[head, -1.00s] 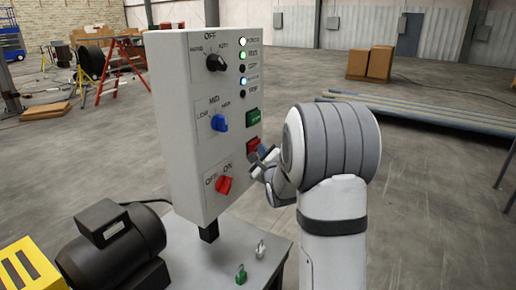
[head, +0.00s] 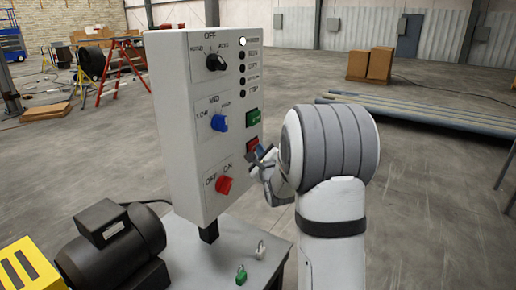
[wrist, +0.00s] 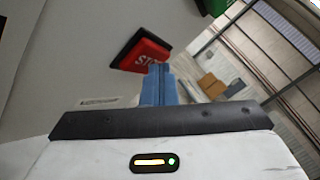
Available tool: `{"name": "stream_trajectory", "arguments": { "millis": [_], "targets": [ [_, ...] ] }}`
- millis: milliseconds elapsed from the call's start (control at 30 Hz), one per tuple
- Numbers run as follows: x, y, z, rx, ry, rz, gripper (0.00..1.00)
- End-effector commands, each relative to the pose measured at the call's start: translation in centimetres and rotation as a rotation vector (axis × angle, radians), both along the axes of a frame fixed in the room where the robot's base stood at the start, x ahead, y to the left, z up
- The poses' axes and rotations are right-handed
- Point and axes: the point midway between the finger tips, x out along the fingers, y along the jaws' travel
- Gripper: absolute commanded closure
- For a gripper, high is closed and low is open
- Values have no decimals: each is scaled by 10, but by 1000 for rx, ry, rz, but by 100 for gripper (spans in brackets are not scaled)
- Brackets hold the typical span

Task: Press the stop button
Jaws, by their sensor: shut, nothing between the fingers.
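The red stop button (head: 253,145) is on the right part of the front of the grey control box (head: 180,120), below the green button (head: 253,117). In the wrist view the stop button (wrist: 148,54) shows red with white letters in a black surround, partly hidden behind my fingers. My gripper (head: 262,157) is shut and empty. Its blue fingertips (wrist: 158,68) overlap the lower right of the button; whether they touch it I cannot tell. Of the indicator lamps, only the top one (head: 242,42) is lit white.
The box also carries a black selector (head: 215,62), a blue selector (head: 219,123) and a red rotary switch (head: 223,185). A black motor (head: 110,245) and small padlocks (head: 241,275) are on the bench below.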

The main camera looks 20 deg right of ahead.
Motion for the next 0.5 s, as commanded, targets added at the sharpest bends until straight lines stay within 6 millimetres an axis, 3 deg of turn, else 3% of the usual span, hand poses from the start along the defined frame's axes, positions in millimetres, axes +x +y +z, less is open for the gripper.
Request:
{"name": "stream_trajectory", "arguments": {
  "millis": [500],
  "targets": [
    [-15,-12,0,0,0,0,100]
  ]
}}
